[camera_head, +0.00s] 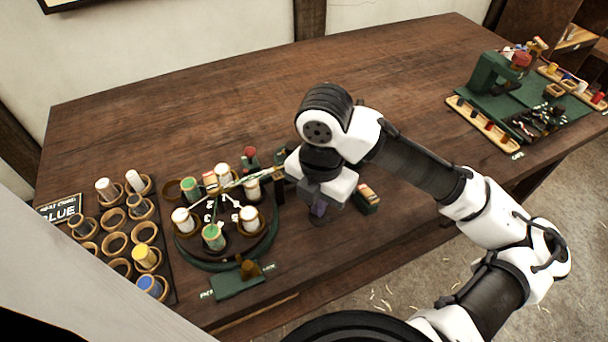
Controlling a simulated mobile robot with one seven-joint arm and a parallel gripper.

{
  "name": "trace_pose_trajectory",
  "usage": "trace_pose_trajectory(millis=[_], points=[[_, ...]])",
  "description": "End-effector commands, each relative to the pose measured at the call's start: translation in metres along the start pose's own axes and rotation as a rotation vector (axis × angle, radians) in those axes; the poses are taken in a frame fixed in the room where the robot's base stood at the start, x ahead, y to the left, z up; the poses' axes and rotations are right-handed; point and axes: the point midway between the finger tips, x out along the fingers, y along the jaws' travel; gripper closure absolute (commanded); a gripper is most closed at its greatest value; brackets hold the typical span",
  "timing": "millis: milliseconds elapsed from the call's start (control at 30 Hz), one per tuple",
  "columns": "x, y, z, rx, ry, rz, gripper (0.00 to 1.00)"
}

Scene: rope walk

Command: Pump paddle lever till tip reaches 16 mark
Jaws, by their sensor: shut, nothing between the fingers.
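My gripper (319,214) points down over the table's front part, just right of the round spool stand. Its fingers are small and dark here and look shut, with nothing seen between them. The round green stand (212,262) carries several upright spools in white and green, with pale strands running over it toward the right. A green block with a brown knob (250,268) sits at the stand's front; its small lettering is unreadable. I cannot pick out the paddle lever or the 16 mark for sure; my wrist hides part of the area right of the stand.
A small green box (365,200) lies right of my gripper. A green press (497,75) with trays is at far right. The table's back middle is clear.

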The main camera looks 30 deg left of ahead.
Motion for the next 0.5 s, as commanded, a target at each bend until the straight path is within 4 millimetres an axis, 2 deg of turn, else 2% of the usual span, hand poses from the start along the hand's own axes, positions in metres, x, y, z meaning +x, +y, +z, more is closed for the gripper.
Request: trace_pose_trajectory(millis=[200, 500], points=[[0.0096, -0.0003, 0.0002, 0.001, -0.001, 0.0, 1.0], [0.0088, -0.0002, 0.0002, 0.001, -0.001, 0.001, 1.0]])
